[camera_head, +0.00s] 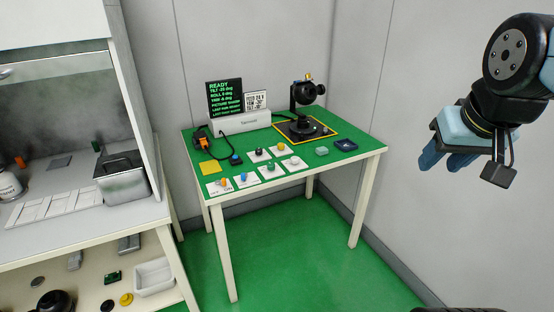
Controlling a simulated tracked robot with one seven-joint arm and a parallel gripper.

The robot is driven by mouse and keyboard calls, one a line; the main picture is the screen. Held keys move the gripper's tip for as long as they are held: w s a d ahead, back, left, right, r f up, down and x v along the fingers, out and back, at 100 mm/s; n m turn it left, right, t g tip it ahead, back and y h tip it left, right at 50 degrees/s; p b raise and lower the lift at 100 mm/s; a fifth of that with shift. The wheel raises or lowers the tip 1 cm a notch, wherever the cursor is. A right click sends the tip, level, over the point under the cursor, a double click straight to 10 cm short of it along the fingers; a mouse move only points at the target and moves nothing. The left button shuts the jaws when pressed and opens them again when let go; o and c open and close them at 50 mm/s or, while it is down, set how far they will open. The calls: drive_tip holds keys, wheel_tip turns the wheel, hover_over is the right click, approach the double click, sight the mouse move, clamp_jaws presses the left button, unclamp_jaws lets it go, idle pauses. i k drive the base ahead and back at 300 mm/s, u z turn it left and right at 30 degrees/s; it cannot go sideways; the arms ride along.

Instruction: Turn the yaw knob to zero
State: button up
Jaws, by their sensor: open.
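Several knobs sit on small white cards on the green-topped table (340,158): an orange one (224,182), a blue one (242,177), a green one (270,166), a pale one (293,160), a black one (258,151) and a yellow one (281,147). Their labels are too small to read, so I cannot tell which is the yaw knob. A black gimbal camera (303,95) stands on a yellow-edged plate. The dark screen (225,97) shows green text starting with READY; its angle values are hardly legible. My blue-fingered gripper (446,165) is open and empty, well right of the table.
A white console (241,122) and a small sign (257,101) stand at the table's back. A workbench (75,213) stands left. Green floor ahead is clear.

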sight(271, 165)
drive_tip(key=i, duration=1)
